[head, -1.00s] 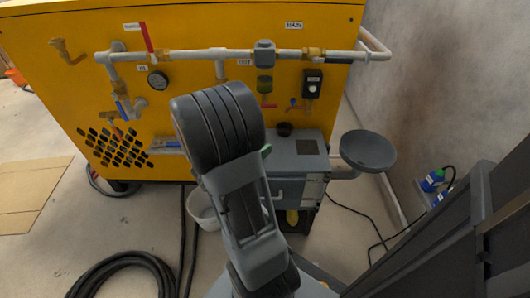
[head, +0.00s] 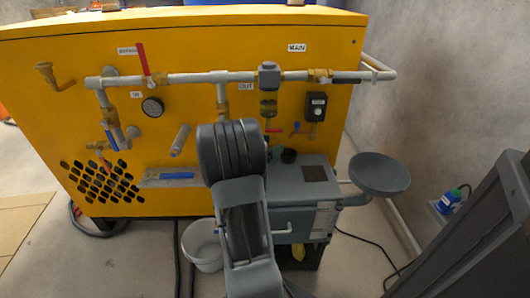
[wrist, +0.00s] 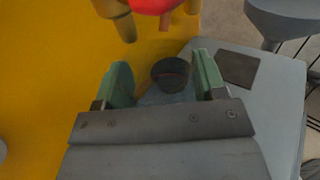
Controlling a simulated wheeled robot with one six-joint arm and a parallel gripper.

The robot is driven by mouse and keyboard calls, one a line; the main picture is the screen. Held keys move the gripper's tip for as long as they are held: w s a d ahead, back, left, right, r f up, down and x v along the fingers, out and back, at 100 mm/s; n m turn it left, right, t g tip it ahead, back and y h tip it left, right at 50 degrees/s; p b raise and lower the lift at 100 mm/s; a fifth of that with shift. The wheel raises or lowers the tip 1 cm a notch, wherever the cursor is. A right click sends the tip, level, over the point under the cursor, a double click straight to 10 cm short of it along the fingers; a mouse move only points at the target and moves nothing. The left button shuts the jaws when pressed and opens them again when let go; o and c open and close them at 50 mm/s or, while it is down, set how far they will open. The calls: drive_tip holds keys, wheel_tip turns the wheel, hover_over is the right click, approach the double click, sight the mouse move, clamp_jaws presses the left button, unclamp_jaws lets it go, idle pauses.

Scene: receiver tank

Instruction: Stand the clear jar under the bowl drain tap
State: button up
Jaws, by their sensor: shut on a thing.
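The bowl (head: 268,108) hangs from the pipe on the yellow panel, with its red-handled drain tap (head: 273,129) beneath it. The tap's red part also shows at the top of the wrist view (wrist: 152,5). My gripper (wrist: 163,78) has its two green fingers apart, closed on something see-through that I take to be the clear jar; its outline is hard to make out. In the head view my arm mostly hides the gripper (head: 273,151), which is below the tap, near the grey cabinet top.
A grey cabinet (head: 290,176) stands below the pipes. A dark round cup (head: 289,156) and a dark square patch (head: 315,173) are on its top. A grey dish (head: 379,174) sticks out at right. A white bucket (head: 203,245) stands on the floor. Valves and a black box (head: 316,105) flank the bowl.

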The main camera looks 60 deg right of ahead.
drive_tip(key=shift+w+d, duration=0.35)
drive_tip(key=shift+w+a+f+b, duration=0.1)
drive_tip(key=shift+w+f+b, duration=0.05)
drive_tip(key=shift+f+b, duration=1.55)
drive_tip(key=shift+f, duration=0.2)
drive_tip(key=o, duration=1)
